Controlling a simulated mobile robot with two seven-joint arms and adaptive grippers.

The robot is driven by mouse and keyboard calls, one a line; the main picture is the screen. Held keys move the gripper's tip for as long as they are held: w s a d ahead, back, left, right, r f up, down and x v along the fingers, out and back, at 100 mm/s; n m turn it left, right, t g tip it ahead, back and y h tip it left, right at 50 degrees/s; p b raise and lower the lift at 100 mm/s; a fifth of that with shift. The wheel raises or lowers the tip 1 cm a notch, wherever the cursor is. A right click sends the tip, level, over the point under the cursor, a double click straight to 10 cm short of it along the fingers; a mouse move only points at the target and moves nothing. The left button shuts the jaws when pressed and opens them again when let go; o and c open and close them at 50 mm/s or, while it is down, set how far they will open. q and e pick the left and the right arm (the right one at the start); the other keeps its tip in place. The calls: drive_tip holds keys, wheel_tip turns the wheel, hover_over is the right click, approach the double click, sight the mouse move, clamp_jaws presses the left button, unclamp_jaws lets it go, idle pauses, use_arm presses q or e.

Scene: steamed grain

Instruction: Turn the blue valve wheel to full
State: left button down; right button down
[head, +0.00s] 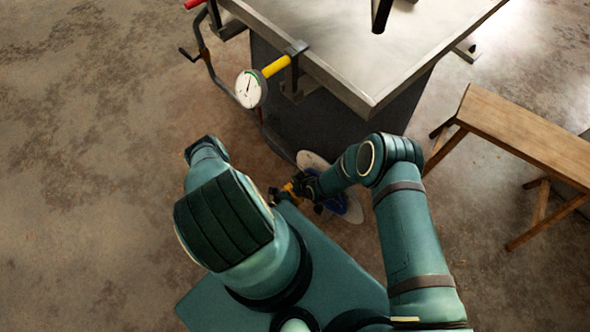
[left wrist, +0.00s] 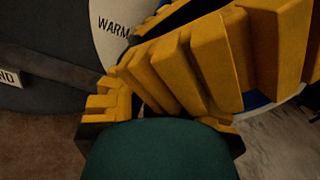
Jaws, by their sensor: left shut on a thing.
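The blue valve wheel (head: 337,204) sits low below the table corner in the head view, in front of a white dial plate (head: 352,212). Much of both is hidden by my arms. In the left wrist view the dial plate (left wrist: 108,42) reads "WARM", and a strip of the blue wheel (left wrist: 258,98) shows behind the yellow fingers. My left gripper (head: 290,187) is at the wheel's left side, shut on it; its fingers fill the left wrist view (left wrist: 165,70). My right arm reaches in over the wheel; its fingers cannot be made out. The dial's pointer is not visible.
A round white gauge (head: 250,89) on a yellow fitting (head: 276,66) hangs at the metal table's (head: 345,62) left edge. A wooden bench (head: 525,130) stands at right. The floor at left is clear.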

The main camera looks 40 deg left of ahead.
use_arm(q)
drive_tip(key=shift+a, duration=0.1)
use_arm(e)
drive_tip(key=shift+d+f, duration=0.25)
drive_tip(key=shift+f, duration=0.15)
use_arm(q)
drive_tip(key=c, duration=0.8)
unclamp_jaws()
use_arm(e)
drive_tip(key=shift+s, duration=0.1)
use_arm(q)
drive_tip(key=shift+s, duration=0.1)
drive_tip(key=shift+s+a, duration=0.15)
drive_tip(key=shift+s, duration=1.85)
drive_tip(key=shift+s+a, duration=0.1)
drive_tip(key=shift+s, duration=1.85)
